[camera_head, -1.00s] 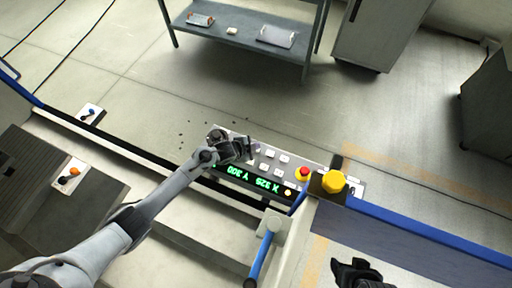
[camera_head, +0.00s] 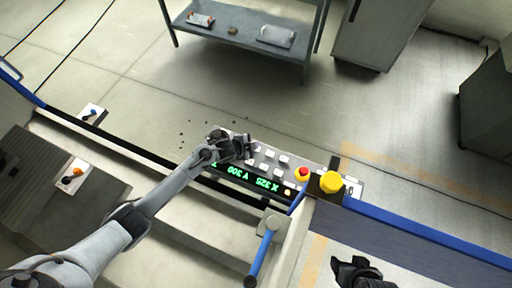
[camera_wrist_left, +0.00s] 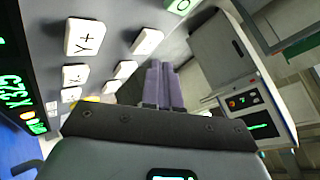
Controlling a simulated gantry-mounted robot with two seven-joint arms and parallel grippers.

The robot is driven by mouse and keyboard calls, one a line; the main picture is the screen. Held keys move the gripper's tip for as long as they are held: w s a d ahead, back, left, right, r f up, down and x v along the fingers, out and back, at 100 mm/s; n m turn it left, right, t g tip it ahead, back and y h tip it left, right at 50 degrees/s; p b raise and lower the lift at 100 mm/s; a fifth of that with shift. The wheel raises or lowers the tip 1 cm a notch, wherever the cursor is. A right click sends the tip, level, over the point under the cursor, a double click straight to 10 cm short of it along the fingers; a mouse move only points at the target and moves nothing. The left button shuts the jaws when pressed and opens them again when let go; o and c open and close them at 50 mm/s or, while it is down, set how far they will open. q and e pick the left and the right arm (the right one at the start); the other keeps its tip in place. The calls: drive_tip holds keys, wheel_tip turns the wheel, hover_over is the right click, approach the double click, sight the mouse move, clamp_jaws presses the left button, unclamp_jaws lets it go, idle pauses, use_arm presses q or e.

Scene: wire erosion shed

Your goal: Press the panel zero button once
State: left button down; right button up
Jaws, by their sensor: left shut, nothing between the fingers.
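The control panel (camera_head: 222,170) lies in the middle of the head view, with white keys and a green display reading X 325 and Y 300. My left gripper (camera_head: 250,146) is over its left part and hides keys there. In the left wrist view its purple fingers (camera_wrist_left: 161,82) are together, with nothing between them, just right of the key rows. A key marked Y+ (camera_wrist_left: 85,38) stands at upper left. A green-marked key (camera_wrist_left: 180,5) is cut off by the top edge; I cannot tell whether it is the zero button. I cannot tell whether the fingers touch the panel. My right gripper (camera_head: 355,268) is low at right.
A red emergency button (camera_head: 303,174) and a larger yellow knob (camera_head: 331,182) stand at the panel's right. A blue rail (camera_head: 430,238) runs to the right. A blue-handled lever (camera_head: 262,255) is below the panel. A grey shelf table (camera_head: 250,38) stands behind, with open floor between.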

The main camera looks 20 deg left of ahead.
use_arm(q)
drive_tip(key=shift+r+p, duration=2.15)
drive_tip(key=shift+r, duration=0.3)
drive_tip(key=shift+s, duration=0.1)
drive_tip(key=s+d+r+n+y, duration=0.1)
drive_tip(key=s+n, duration=0.1)
drive_tip(key=s, duration=0.3)
drive_tip(key=s+d+r+n+y, duration=0.1)
drive_tip(key=s+d+r+n, duration=0.1)
drive_tip(key=s, duration=0.4)
drive_tip(key=s+a+r+n+g+y, duration=0.15)
drive_tip(key=s+a+r+n, duration=0.35)
drive_tip(key=s, duration=0.6)
drive_tip(key=s+a+r+n+g, duration=0.25)
drive_tip(key=s+r, duration=0.35)
drive_tip(key=s, duration=0.4)
wheel_tip(320, 180, up, 13)
drive_tip(key=p, duration=1.2)
drive_tip(key=shift+d+n+g+p, duration=0.3)
drive_tip(key=shift+d+n, duration=0.05)
drive_tip(key=shift+w+f, duration=0.1)
